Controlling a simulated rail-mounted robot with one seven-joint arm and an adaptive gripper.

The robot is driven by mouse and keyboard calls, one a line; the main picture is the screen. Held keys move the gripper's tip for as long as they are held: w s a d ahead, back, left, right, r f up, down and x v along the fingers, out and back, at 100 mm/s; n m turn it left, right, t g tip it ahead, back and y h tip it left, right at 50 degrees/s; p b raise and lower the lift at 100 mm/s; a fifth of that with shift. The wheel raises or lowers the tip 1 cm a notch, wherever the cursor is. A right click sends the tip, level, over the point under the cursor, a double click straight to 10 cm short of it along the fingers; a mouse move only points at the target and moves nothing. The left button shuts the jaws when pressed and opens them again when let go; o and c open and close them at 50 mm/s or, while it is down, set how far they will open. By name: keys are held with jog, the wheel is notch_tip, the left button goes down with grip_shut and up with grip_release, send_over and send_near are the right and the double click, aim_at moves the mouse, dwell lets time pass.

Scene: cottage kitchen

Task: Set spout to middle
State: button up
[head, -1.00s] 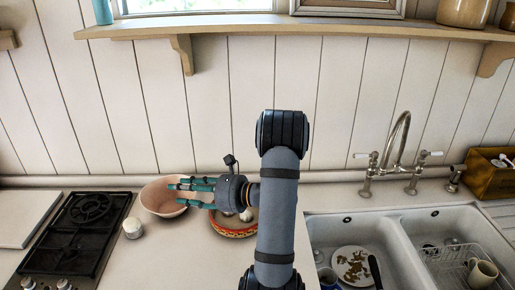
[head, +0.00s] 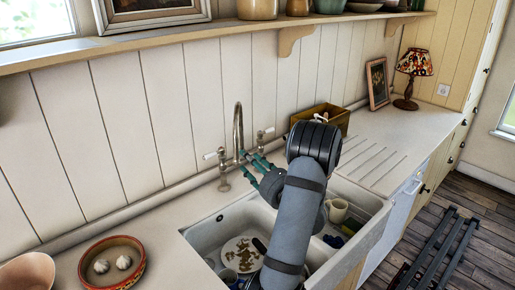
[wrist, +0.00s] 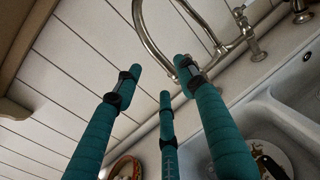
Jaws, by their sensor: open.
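The metal faucet spout (head: 238,130) is a tall, narrow arch at the back of the double sink (head: 207,240), near the wall. It also shows as a curved tube (wrist: 147,38) at the top of the wrist view. My gripper (head: 249,163) has three teal fingers, is open and holds nothing. Its fingertips are close to the lower part of the spout in the head view. In the wrist view, the fingertips (wrist: 160,80) are below the arch, and the right finger overlaps its lower part. I cannot tell whether they touch. My arm hides part of the sink.
White-handled taps (head: 262,134) flank the spout. A patterned plate (head: 240,253) and a mug (head: 337,210) are in the sink. A wooden box (head: 322,116) stands behind it to the right. A red-rimmed bowl (head: 112,264) is on the left counter. A shelf (head: 215,33) runs above.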

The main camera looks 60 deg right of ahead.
aim_at(236, 150)
jog(key=p+x, duration=0.4)
jog(key=x, duration=0.4)
jog(key=shift+w, duration=0.45)
jog(key=shift+w+d+f, duration=0.1)
jog(key=shift+w+d, duration=0.05)
jog(key=shift+w, duration=0.35)
jog(key=c, duration=0.3)
grip_shut()
jog(key=shift+s, duration=0.1)
